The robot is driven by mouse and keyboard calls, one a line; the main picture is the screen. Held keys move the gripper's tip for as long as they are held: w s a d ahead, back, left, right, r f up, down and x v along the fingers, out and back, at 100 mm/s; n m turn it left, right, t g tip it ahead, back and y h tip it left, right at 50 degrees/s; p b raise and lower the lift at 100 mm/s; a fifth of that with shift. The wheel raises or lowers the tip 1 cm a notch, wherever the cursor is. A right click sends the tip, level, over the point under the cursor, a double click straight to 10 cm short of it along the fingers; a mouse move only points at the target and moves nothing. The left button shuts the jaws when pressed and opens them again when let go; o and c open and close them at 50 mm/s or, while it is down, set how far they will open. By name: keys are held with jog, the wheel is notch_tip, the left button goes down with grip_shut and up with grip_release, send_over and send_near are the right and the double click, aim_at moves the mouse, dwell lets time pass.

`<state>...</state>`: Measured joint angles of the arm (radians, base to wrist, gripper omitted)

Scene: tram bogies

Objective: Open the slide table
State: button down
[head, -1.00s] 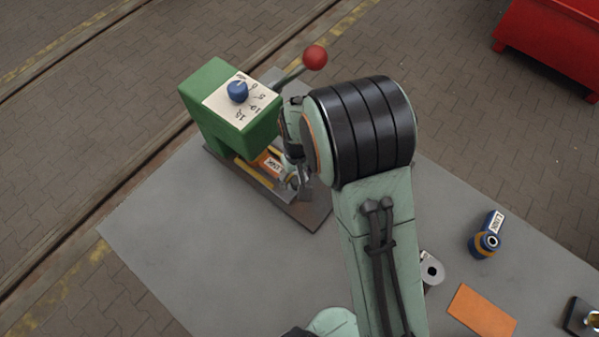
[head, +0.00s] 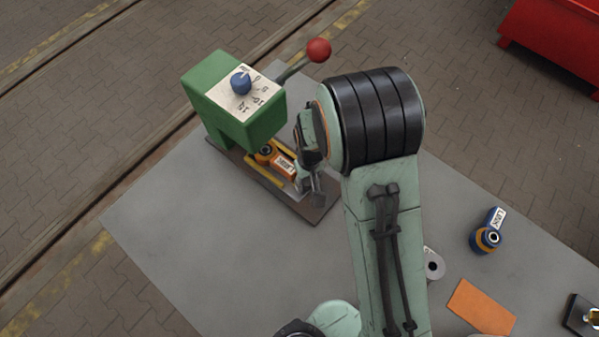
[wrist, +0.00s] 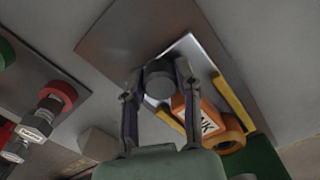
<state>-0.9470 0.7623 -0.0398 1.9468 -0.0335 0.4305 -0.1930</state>
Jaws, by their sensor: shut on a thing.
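The green press (head: 235,110) stands at the back of the grey table, with a blue dial on its pale top face and a red-balled lever (head: 318,50). Its slide table (wrist: 190,58) is a metal plate between yellow rails (head: 264,172), partly drawn out from under the green head. An orange labelled link (head: 284,165) lies on the slide table; its ring end shows beside the head, and it also shows in the wrist view (wrist: 205,122). My gripper (wrist: 158,88) is shut on the round grey knob (wrist: 158,78) at the slide's outer end. My arm partly hides this in the head view.
A blue link (head: 487,236), a grey ring (head: 433,266), an orange plate (head: 481,306) and a dark block (head: 582,315) lie to the right. A red container (head: 552,42) stands beyond the table. The table's left front is clear.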

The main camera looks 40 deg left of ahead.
jog(key=d, duration=1)
jog(key=shift+d, duration=0.25)
jog(key=c, duration=0.8)
grip_release()
notch_tip(320, 180, up, 12)
